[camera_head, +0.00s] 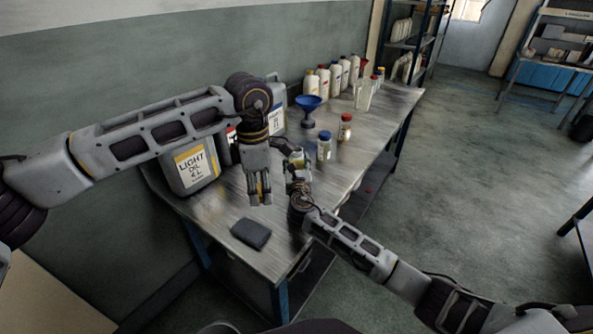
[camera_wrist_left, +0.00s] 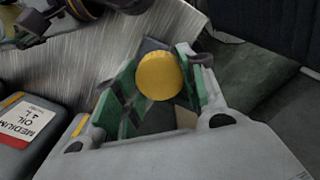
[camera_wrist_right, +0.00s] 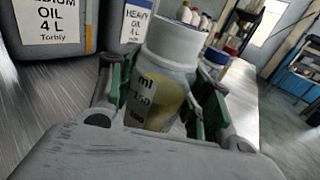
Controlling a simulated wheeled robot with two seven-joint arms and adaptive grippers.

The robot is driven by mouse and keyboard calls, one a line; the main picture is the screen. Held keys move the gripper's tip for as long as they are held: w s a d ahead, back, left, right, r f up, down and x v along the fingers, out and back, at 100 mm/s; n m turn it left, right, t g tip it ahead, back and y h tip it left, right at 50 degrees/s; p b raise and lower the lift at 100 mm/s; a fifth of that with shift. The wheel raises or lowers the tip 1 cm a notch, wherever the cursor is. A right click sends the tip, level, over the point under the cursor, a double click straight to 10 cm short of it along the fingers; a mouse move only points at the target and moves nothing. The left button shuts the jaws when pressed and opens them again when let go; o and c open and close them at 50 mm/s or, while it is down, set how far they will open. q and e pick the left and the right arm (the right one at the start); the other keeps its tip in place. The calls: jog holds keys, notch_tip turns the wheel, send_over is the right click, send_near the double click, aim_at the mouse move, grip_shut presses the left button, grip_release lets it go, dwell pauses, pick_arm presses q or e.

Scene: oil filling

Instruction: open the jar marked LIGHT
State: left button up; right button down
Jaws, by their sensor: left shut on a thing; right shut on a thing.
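My left gripper (camera_head: 260,197) is shut on a round yellow lid (camera_wrist_left: 158,76), which shows between its green fingers in the left wrist view. My right gripper (camera_head: 297,182) is shut on a small clear jar (camera_wrist_right: 160,104) with "ml" marks and yellowish contents. The jar's pale, whitish top shows no yellow lid on it; I cannot tell if its mouth is clear. The word LIGHT is not readable on the jar. In the head view the yellow lid is held in front of and left of the right gripper, apart from it.
A grey can labelled LIGHT OIL (camera_head: 195,165) stands at the left of the metal table (camera_head: 375,130). Behind are a blue funnel (camera_head: 308,104), a blue-lidded jar (camera_head: 325,147), a red-lidded jar (camera_head: 345,128) and several bottles. A dark cloth (camera_head: 251,233) lies near the front.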

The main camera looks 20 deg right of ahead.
jog(key=shift+f+b, duration=0.3)
jog(key=shift+f, duration=1.25)
jog(key=shift+f, duration=0.15)
jog(key=c, duration=0.7)
grip_release()
jog(key=shift+s, duration=0.1)
jog(key=shift+p+v, duration=0.5)
jog(key=shift+v, duration=5.4)
